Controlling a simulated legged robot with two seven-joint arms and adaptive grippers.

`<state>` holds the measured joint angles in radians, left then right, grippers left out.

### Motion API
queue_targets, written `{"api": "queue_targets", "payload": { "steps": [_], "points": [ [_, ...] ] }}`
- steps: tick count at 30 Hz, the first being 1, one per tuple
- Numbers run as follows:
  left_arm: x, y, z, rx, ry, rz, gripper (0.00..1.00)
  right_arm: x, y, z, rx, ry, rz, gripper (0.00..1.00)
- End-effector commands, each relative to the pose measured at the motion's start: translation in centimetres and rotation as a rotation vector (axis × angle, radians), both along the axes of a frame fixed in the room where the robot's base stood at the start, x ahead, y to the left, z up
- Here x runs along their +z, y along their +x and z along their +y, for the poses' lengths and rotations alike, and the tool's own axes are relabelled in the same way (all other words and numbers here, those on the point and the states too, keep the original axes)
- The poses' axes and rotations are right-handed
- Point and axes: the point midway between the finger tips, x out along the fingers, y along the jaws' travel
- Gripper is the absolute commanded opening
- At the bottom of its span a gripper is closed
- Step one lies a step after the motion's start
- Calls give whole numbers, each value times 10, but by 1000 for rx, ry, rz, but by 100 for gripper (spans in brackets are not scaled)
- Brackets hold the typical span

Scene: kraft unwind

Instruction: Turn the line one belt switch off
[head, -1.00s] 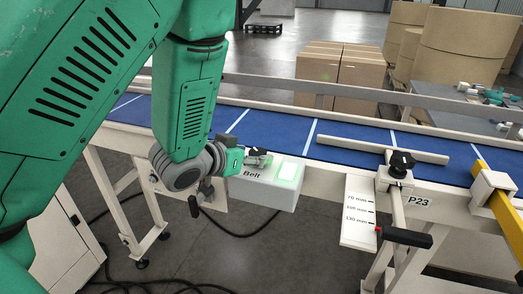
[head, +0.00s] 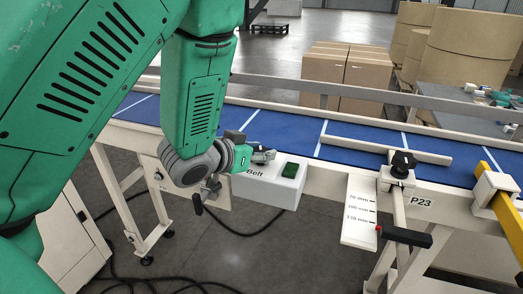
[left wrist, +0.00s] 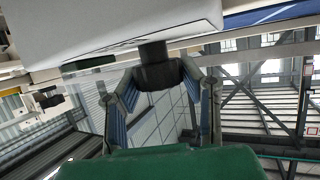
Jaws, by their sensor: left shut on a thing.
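The white switch box labelled "Belt" (head: 268,191) hangs on the near side of the conveyor. Its green lamp (head: 291,170) is dark. A dark switch knob (left wrist: 153,52) sticks out from the box in the left wrist view. My left gripper (head: 262,156) is at the top left of the box. In the left wrist view its two fingers (left wrist: 160,77) are shut on the knob. In the head view the fingers and wrist partly cover the knob, so its exact angle is hard to tell. My right gripper is not in view.
The blue conveyor belt (head: 355,133) with white cross lines runs behind the box. A clamp with a black knob (head: 402,163), a scale plate (head: 359,212) and a black handle (head: 407,237) stand to the right. Cables lie on the floor below.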

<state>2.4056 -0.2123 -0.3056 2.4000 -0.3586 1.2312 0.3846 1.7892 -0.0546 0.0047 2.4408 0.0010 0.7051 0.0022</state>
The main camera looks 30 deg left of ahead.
Motion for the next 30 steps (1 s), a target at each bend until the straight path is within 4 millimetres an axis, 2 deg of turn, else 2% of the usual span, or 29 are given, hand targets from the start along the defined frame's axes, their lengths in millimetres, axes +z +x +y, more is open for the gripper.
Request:
{"api": "queue_targets", "payload": {
  "steps": [8,30],
  "points": [
    [3,1,0,-146,-6,-2,5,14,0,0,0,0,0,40],
    [3,-1,2,-832,4,-1,3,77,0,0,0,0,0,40]
  ]
}}
